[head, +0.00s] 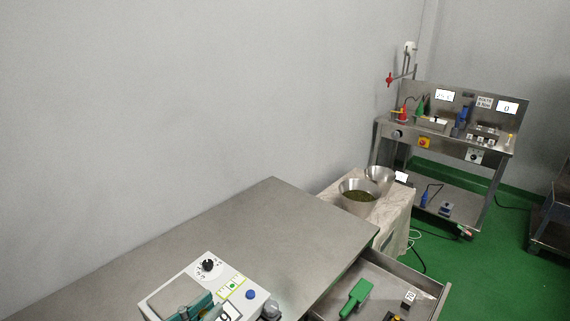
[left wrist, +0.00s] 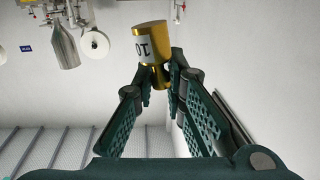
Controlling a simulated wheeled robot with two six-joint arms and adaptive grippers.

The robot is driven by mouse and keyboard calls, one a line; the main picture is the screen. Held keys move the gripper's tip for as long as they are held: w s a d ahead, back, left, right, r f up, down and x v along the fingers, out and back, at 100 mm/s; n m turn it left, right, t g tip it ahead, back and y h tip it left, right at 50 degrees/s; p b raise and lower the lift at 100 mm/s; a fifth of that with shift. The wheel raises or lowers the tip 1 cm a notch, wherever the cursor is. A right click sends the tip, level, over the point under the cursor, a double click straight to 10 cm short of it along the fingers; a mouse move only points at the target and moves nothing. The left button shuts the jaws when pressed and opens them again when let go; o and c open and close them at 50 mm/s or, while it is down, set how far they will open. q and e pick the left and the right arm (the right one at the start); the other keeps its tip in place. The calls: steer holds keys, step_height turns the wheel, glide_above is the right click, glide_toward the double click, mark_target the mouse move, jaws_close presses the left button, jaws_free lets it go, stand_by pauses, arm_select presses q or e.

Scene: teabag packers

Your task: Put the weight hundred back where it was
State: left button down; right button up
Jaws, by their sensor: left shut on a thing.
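A brass-coloured weight (left wrist: 152,40) with a white label shows in the left wrist view. The label is upside down and only partly readable, with "10" showing. My left gripper (left wrist: 160,75) is shut on this weight at its narrower end, and the weight stands out beyond the fingertips. In the head view, teal parts of my left gripper (head: 198,306) show at the bottom edge, in front of the scale (head: 232,270). The weight cannot be made out clearly there. My right gripper is in neither view.
The steel table (head: 275,215) is bare behind the scale. An open drawer (head: 400,270) at right holds a green scoop (head: 356,297) and a small labelled black item (head: 409,298). A bowl of tea (head: 358,192) stands on a covered stand beyond the table.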

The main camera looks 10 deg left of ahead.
arm_select(q)
steer(key=w+a+r+n+t+y, duration=0.1)
steer(key=w+a+n+y, duration=0.35)
steer(key=w+a, duration=0.4)
steer(key=w+a+r+n+t+y, duration=0.1)
steer(key=w+a+n+y, duration=0.35)
steer(key=a, duration=0.65)
steer(key=f+b, duration=0.3)
steer(key=f, duration=0.3)
steer(key=f+m+y+b, duration=0.1)
steer(key=f+b, duration=0.2)
steer(key=f, duration=0.4)
steer(key=f+m+b, duration=0.1)
steer(key=f+b, duration=0.3)
steer(key=f, duration=0.3)
steer(key=shift+w+d+f+y, duration=0.15)
steer(key=shift+w+d+y, duration=0.05)
steer(key=shift+w+y, duration=0.15)
